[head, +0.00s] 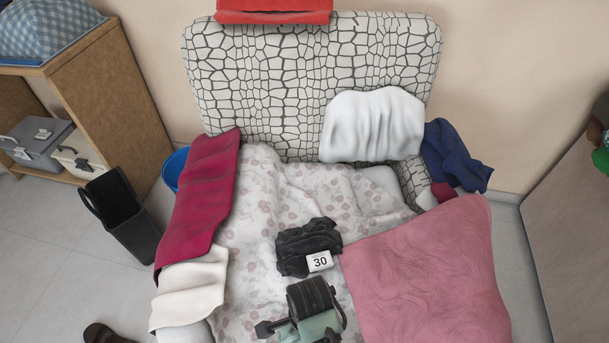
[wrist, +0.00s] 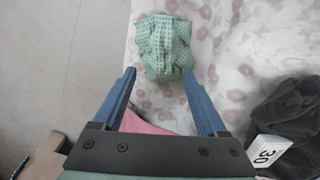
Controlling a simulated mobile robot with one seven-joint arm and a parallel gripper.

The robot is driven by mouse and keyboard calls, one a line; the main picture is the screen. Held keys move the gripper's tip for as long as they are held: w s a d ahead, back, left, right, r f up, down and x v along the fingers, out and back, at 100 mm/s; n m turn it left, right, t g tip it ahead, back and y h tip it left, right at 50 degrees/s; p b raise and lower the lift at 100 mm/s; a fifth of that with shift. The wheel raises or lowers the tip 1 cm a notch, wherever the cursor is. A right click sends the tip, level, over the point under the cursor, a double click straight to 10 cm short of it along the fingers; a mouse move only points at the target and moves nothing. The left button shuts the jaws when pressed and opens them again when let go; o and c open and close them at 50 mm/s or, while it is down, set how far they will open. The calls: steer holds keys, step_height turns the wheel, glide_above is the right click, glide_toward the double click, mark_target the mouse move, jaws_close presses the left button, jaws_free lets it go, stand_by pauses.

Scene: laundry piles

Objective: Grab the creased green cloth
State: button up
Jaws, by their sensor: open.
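The creased green cloth (wrist: 162,47) lies bunched on the pale floral bedding in the wrist view, near the edge where the bed gives way to floor. It is light green with a waffle-like texture. My gripper (wrist: 158,73) is open, its two blue fingers spread, with nothing held between them. The cloth's near end reaches toward the gap between the fingertips; I cannot tell whether they touch it. In the head view my arm is at the bottom middle, and pale green shows around it; I cannot tell which of that is cloth.
A dark crumpled cloth (head: 305,245) and a white card marked 30 (head: 319,261) lie close by; the card also shows in the wrist view (wrist: 268,150). Crimson (head: 203,195) and cream (head: 190,288) cloths drape over the left side.

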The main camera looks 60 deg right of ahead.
mark_target(288, 334)
steer(key=f+b, duration=0.1)
steer(key=f, duration=0.3)
steer(key=f+b, duration=0.1)
steer(key=f, duration=0.1)
steer(key=shift+w+a+b, duration=0.1)
steer(key=shift+w+b, duration=0.2)
steer(key=shift+w, duration=0.1)
jaws_close()
